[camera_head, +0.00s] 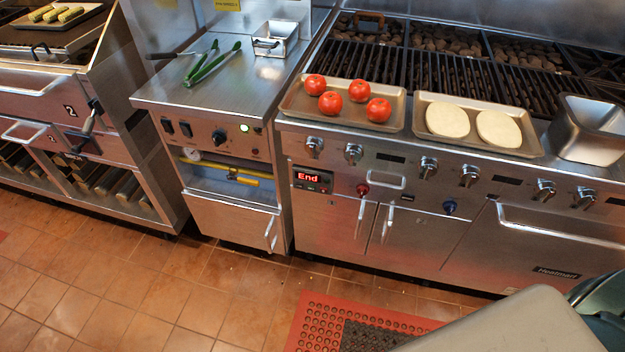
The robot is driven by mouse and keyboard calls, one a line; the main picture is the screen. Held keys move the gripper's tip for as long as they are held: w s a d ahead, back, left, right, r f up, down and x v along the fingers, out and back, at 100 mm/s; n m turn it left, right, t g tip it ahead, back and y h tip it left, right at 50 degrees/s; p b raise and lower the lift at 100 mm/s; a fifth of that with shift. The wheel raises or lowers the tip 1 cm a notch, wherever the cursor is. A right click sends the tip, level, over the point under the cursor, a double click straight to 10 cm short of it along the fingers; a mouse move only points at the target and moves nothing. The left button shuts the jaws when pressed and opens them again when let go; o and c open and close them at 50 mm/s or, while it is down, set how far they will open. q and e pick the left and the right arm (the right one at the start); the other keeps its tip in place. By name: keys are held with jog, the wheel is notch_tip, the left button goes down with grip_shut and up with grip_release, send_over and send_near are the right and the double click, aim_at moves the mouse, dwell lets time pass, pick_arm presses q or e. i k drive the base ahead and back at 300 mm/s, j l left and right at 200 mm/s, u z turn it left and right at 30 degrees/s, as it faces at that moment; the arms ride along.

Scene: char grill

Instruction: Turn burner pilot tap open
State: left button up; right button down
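A yellow pipe (247,180) runs across the open recess of the middle steel cabinet, with a round gauge (192,154) at its left end. A small fitting that may be a tap sits on the pipe; its handle position is too small to tell. On the grill front, a red knob (362,189) and a blue knob (449,207) sit below the row of larger silver knobs (353,153). I cannot tell for sure which of these is the burner pilot tap. Neither of my grippers is in view.
A display (312,178) reads "End". Trays of tomatoes (331,103) and pale flat rounds (447,119) and a steel pan (589,130) stand along the grill's front. Green-handled tongs (212,66) lie on the middle counter. A red mat (313,323) lies on the otherwise clear tiled floor.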

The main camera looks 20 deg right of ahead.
aim_at(451, 206)
jog(key=k+z, duration=0.15)
jog(key=z, duration=1.45)
